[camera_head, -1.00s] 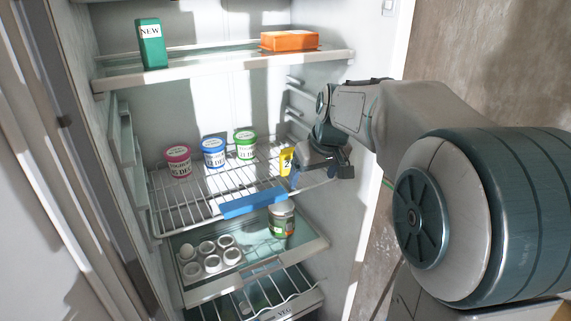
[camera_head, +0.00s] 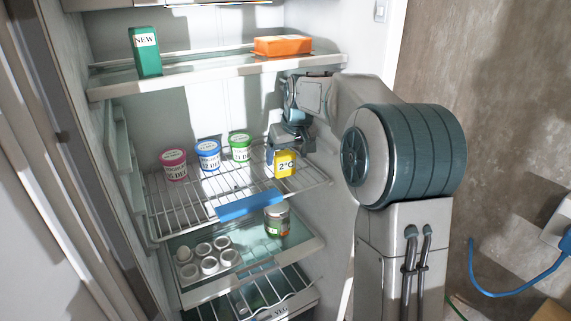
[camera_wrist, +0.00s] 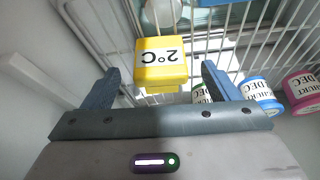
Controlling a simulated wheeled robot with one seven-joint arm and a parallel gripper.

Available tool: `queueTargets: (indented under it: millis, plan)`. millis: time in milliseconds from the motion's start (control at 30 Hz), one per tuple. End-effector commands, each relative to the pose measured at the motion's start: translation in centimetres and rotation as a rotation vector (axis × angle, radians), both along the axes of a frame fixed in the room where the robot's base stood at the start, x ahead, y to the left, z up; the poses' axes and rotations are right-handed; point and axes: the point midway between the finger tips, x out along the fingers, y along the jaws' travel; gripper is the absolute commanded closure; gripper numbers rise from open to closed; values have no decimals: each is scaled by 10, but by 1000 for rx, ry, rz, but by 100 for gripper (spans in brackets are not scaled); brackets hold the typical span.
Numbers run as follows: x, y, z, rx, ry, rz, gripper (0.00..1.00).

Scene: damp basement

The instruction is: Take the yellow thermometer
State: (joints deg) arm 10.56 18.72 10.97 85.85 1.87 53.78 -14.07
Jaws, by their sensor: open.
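The yellow thermometer (camera_head: 285,163), marked "2°C", stands on the wire shelf inside the fridge, at its right side. In the wrist view the thermometer (camera_wrist: 161,62) is upside down, just beyond the fingertips and roughly between them, a little left of the middle. My gripper (camera_head: 276,152) is behind and above it in the head view, partly hidden. In the wrist view my gripper (camera_wrist: 160,80) has its two fingers spread wide apart, with nothing held between them.
Pink (camera_head: 174,166), blue (camera_head: 208,154) and green (camera_head: 240,147) yogurt cups stand left of the thermometer. A blue strip (camera_head: 250,205) is on the shelf's front edge. An upper shelf holds a green carton (camera_head: 146,52) and an orange box (camera_head: 283,45). A jar (camera_head: 277,220) and an egg holder (camera_head: 208,256) are below.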

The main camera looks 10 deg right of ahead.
Motion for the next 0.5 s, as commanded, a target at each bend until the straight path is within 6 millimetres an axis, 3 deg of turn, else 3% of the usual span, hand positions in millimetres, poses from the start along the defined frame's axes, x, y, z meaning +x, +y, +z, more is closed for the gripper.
queueTargets:
  millis: [233, 500]
  plan:
    - [16, 4, -38, 1, 3, 2, 18]
    - [19, 5, -46, 1, 0, 1, 18]
